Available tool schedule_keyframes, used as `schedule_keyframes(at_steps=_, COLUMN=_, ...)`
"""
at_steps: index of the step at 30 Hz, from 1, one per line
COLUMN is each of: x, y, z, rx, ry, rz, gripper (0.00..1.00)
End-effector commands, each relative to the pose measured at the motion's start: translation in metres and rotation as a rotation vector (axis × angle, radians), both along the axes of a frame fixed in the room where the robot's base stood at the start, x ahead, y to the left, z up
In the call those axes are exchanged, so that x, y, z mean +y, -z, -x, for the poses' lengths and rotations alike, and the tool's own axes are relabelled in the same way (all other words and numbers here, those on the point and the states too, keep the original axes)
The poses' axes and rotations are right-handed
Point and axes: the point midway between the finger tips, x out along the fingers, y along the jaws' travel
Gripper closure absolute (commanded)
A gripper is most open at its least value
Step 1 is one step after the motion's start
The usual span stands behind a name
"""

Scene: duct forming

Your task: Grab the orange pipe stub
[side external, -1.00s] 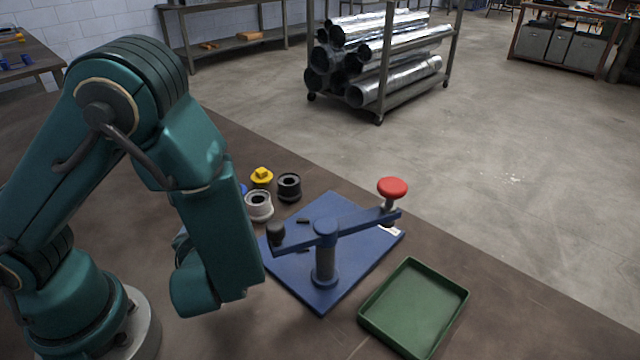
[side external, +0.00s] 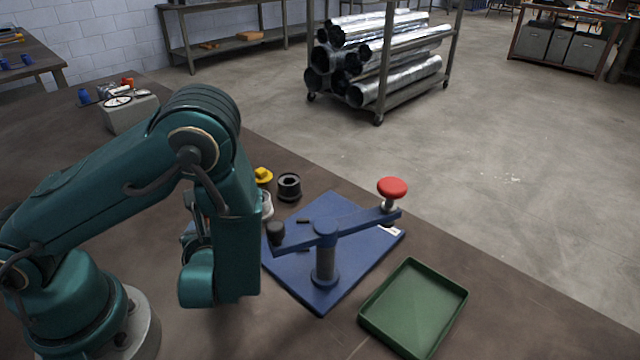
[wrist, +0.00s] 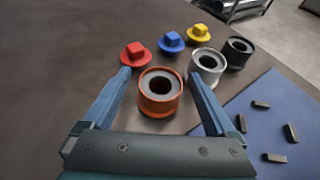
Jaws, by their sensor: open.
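The orange pipe stub (wrist: 160,104) is a short upright ring with a dark hollow centre, standing on the brown table in the wrist view. My gripper (wrist: 162,80) is open, with one blue-grey finger to the left of the stub and the other to its right. The stub lies between the fingers in the picture, and I see no clear contact. Its height relative to the fingertips is hard to tell. In the side external view my arm hides the stub and the fingers.
A white stub (wrist: 207,66), a black stub (wrist: 237,52) and red (wrist: 134,54), blue (wrist: 171,42) and yellow (wrist: 198,33) caps stand beyond the orange stub. A blue plate (side external: 345,270) with a red-knobbed lever (side external: 392,188) and a green tray (side external: 414,308) are to the right.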

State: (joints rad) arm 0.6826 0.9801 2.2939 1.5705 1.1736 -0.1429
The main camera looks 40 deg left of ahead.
Motion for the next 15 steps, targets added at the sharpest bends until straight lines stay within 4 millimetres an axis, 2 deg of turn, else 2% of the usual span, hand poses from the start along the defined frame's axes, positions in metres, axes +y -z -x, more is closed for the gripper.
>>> schedule_keyframes(at_steps=2, x=-0.0001, y=0.0000, z=0.0000, rx=0.000, ry=0.000, rz=0.000, gripper=0.08)
schedule_keyframes(at_steps=3, x=-0.0001, y=0.0000, z=0.0000, rx=0.000, ry=0.000, rz=0.000, gripper=0.12)
schedule_keyframes(at_steps=5, x=-0.0002, y=-0.0001, z=0.0000, rx=0.000, ry=0.000, rz=0.000, gripper=0.35)
schedule_keyframes(at_steps=6, x=-0.0002, y=-0.0001, z=0.0000, rx=0.000, ry=0.000, rz=0.000, gripper=0.50)
schedule_keyframes(at_steps=10, x=-0.0003, y=-0.0001, z=0.0001, rx=0.000, ry=0.000, rz=0.000, gripper=1.00)
schedule_keyframes(at_steps=15, x=-0.0003, y=-0.0002, z=0.0001, rx=0.000, ry=0.000, rz=0.000, gripper=1.00)
